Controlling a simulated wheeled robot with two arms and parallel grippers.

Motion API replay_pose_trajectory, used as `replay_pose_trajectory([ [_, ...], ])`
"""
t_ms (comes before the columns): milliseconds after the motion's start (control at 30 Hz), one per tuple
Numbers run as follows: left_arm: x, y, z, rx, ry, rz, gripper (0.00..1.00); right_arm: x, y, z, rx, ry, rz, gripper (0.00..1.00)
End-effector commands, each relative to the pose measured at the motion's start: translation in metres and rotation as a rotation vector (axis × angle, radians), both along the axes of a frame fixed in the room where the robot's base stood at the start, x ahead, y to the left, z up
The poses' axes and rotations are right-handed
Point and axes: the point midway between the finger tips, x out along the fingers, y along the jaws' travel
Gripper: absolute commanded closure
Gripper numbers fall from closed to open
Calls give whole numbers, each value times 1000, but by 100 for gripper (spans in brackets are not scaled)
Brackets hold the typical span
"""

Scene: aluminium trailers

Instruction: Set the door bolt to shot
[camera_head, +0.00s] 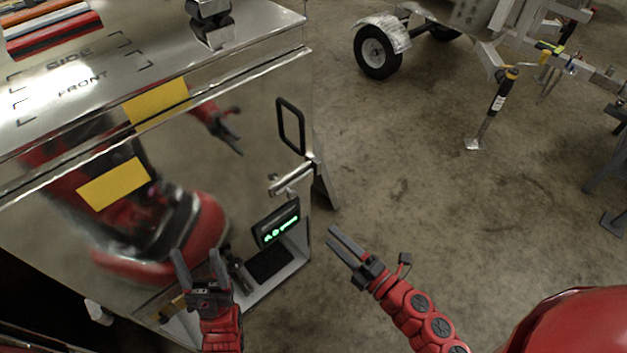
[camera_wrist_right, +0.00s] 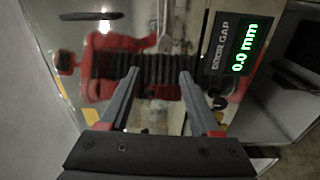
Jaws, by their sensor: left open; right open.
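The polished metal door (camera_head: 245,150) fills the left of the head view and mirrors my red arms. A silvery door bolt (camera_head: 293,178) lies across the door's right edge, below a black loop handle (camera_head: 291,126). I cannot tell from its bar how far it is thrown. My right gripper (camera_head: 330,235) is open and empty, to the right of and below the bolt, apart from it. In the right wrist view its fingers (camera_wrist_right: 159,72) are spread with nothing between them. My left gripper (camera_head: 198,254) is open and empty in front of the lower door.
A small display (camera_head: 277,224) with green text sits below the bolt; the wrist view reads its door gap (camera_wrist_right: 240,48) as 0.0 mm. A trailer wheel (camera_head: 377,52) and a jack stand (camera_head: 492,108) are at the back.

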Motion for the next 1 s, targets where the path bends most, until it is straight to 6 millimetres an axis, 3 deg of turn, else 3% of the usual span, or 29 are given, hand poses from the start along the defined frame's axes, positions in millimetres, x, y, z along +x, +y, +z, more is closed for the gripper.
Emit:
replay_pose_trajectory([
  [167,0,0,-3,0,0,0,39,4,-3,-9,-68,-4,-25,36],
  [367,0,0,-2,0,0,0,39,22,11,-8,-64,-4,-22,36],
  [1000,0,0,10,0,0,0,39,128,86,-7,-61,-4,-27,36],
])
